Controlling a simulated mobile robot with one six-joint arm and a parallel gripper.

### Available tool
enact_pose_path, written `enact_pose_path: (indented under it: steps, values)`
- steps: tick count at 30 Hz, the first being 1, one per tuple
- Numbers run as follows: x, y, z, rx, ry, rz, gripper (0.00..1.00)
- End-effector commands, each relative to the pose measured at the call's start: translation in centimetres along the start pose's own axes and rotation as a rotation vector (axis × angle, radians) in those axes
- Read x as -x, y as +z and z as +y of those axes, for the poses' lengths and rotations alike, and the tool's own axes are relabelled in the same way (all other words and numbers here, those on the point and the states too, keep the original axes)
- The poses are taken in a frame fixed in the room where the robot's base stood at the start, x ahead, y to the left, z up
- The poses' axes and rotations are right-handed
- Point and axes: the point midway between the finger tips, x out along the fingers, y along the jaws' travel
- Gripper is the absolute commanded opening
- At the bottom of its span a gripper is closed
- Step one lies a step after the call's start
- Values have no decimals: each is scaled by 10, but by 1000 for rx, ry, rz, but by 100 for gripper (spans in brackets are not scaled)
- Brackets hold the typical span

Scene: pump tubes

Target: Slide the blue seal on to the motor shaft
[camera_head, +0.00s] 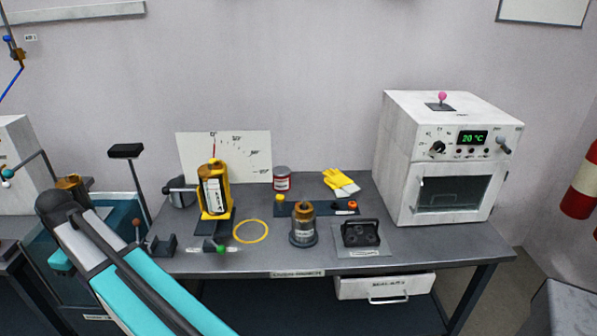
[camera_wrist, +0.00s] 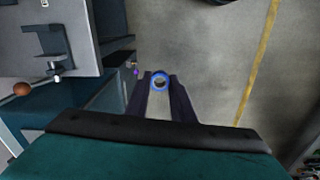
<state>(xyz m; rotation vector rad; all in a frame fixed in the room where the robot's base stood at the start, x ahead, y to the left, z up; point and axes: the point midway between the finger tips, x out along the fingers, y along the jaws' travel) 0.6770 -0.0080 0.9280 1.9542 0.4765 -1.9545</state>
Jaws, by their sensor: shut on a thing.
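In the wrist view, my gripper (camera_wrist: 160,88) is shut on the blue seal (camera_wrist: 160,74), a ring with an open middle, held at the fingertips. A small purple-tipped part (camera_wrist: 135,71) shows just left of the fingers, apart from the seal; I cannot tell what it is. In the head view my arm rises from the bottom left, and the gripper and seal are not visible there. A dark round-based body with a brass-coloured top (camera_head: 304,225) stands upright on the bench; I cannot tell if this is the motor. No motor shaft is clearly identifiable.
The grey bench (camera_head: 420,243) holds a yellow-framed stand (camera_head: 214,190), a yellow ring (camera_head: 251,231), a red-and-white can (camera_head: 282,179), yellow gloves (camera_head: 340,182), a black-handled block (camera_head: 361,234) and a white oven (camera_head: 440,155). A drawer (camera_head: 385,287) hangs below. Grey floor (camera_wrist: 210,35) lies beneath the gripper.

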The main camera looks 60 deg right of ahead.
Motion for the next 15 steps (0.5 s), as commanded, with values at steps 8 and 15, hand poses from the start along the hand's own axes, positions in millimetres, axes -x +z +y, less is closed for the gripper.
enact_pose_path:
  steps: [8, 15]
  values:
    - [14, 20, 46, -136, 0, 0, 0]
    - [28, 56, 108, -330, 0, -1, 0]
